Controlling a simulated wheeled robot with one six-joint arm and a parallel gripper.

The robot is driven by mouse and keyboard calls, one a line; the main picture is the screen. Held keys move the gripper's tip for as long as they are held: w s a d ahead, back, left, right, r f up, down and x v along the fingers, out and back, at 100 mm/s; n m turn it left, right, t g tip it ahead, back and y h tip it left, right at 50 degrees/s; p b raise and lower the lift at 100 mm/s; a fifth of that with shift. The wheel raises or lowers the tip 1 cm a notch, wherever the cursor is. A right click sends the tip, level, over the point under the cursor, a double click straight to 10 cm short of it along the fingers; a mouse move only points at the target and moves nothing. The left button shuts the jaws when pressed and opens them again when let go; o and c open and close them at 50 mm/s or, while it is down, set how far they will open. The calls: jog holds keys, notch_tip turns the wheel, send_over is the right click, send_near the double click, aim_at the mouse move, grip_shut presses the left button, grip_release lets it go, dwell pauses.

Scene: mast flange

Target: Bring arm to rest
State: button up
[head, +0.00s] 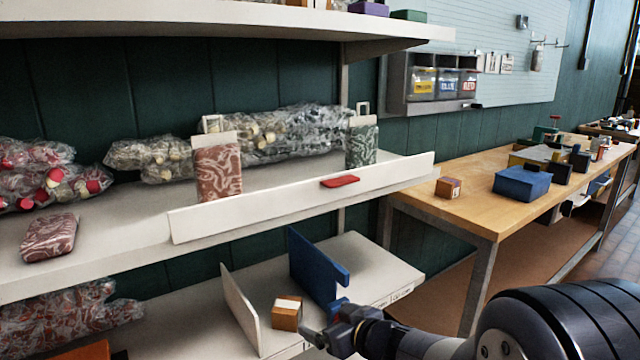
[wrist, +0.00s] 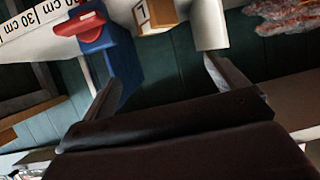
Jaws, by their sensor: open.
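My gripper (head: 318,340) is low in the middle of the head view, in front of the lower shelf's front edge. Its dark arm comes in from the bottom right. In the wrist view my gripper (wrist: 162,78) has its two fingers spread, with nothing held between them. A small orange-brown box with a pale top (head: 286,315) stands on the lower shelf just beyond the gripper. It also shows beyond the fingers in the wrist view (wrist: 157,14). I cannot tell from these views how much gap lies between fingers and box.
A blue divider (head: 312,270) and a white divider (head: 240,308) flank the box. Above is a middle shelf with a white front strip (head: 300,198) and a red piece (head: 340,181) on it. A wooden workbench (head: 470,205) stands right, bearing a blue box (head: 521,183).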

jog(key=shift+s+d+f+m+t+h, duration=0.1)
jog(key=shift+d+f+m+t+h, duration=0.2)
jog(key=shift+d+f+m+h, duration=0.35)
jog(key=shift+s+d+f+m+t+h, duration=0.1)
jog(key=shift+d+f+m+t+h, duration=0.2)
jog(key=shift+d+f, duration=0.6)
